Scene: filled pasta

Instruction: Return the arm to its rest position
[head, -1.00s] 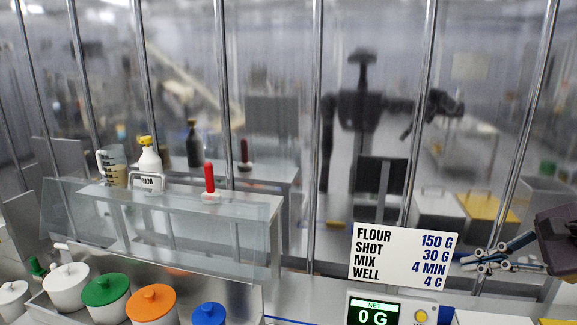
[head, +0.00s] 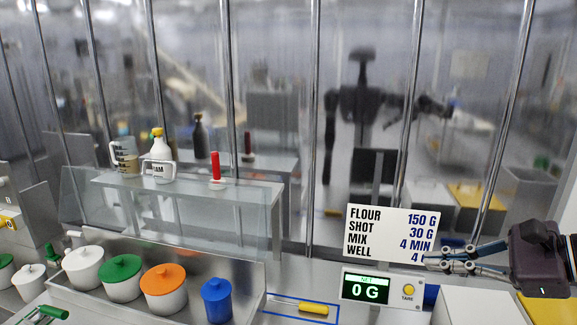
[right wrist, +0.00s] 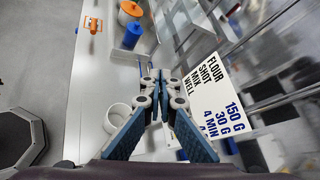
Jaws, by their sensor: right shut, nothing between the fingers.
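My right gripper (head: 428,263) comes in from the right edge of the head view, in front of the lower right corner of the white recipe sign (head: 388,230). Its fingers are shut with nothing between them. In the right wrist view the closed fingertips (right wrist: 155,76) meet near the middle, with the sign (right wrist: 212,90) to their right and a white round cup (right wrist: 118,118) to their left. They look raised above the counter. My left gripper is not in view.
A scale reading 0 G (head: 365,289) stands below the sign. Lidded green (head: 119,279), orange (head: 164,290) and blue (head: 216,300) pots stand left. A yellow-handled tool (head: 313,308) lies on the counter. A glass shelf (head: 180,210) and reflective wall with upright bars stand behind.

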